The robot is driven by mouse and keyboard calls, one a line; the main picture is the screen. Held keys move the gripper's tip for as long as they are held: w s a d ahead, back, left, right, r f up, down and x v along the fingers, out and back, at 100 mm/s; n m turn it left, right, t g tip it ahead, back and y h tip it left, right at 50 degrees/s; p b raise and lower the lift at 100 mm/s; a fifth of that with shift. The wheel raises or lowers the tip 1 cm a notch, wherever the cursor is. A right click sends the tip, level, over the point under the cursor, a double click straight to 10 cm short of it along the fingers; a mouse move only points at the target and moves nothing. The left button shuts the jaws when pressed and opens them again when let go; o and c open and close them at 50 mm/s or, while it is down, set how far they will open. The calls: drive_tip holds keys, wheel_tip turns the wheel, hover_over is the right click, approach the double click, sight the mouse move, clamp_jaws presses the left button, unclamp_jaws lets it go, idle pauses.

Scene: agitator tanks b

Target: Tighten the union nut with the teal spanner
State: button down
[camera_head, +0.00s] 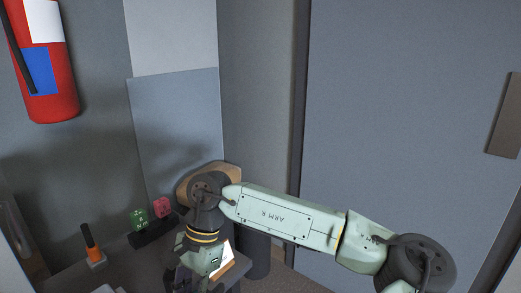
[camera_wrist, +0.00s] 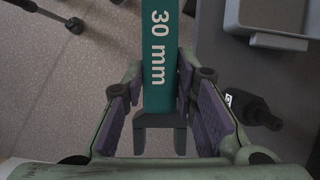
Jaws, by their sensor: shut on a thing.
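The teal spanner (camera_wrist: 160,60) is marked "30 mm" and runs from the top edge of the wrist view down between my fingers. My gripper (camera_wrist: 160,92) has its purple-padded fingers on both sides of the spanner and is shut on it. A dark grey forked piece (camera_wrist: 160,130) sits at the spanner's near end; I cannot tell what it belongs to. In the head view my gripper (camera_head: 195,278) is low at the bottom edge, partly cut off, and the spanner cannot be made out there. The union nut is not seen in either view.
A dark bench holds an orange-and-black item (camera_head: 92,245) and a black rack (camera_head: 152,232) with green and pink pieces. A red extinguisher (camera_head: 45,70) is at upper left. The wrist view shows a grey box (camera_wrist: 268,22) and a black object (camera_wrist: 250,108) at right; speckled floor lies left.

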drive_tip(key=w+d+f+n+h, duration=0.1)
drive_tip(key=d+f, duration=0.3)
drive_tip(key=f, duration=1)
drive_tip(key=w+d+f+n+b, duration=0.1)
drive_tip(key=w+d+f+n, duration=0.2)
drive_tip(key=f, duration=1)
drive_tip(key=w+d+f+n+h+b, duration=0.1)
drive_tip(key=d+f, duration=0.6)
drive_tip(key=f, duration=0.7)
drive_tip(key=shift+w+d+f+n+g+h, duration=0.25)
drive_tip(key=shift+w+f+n+g+h, duration=0.1)
drive_tip(key=shift+w+n, duration=0.6)
drive_tip(key=shift+s, duration=0.1)
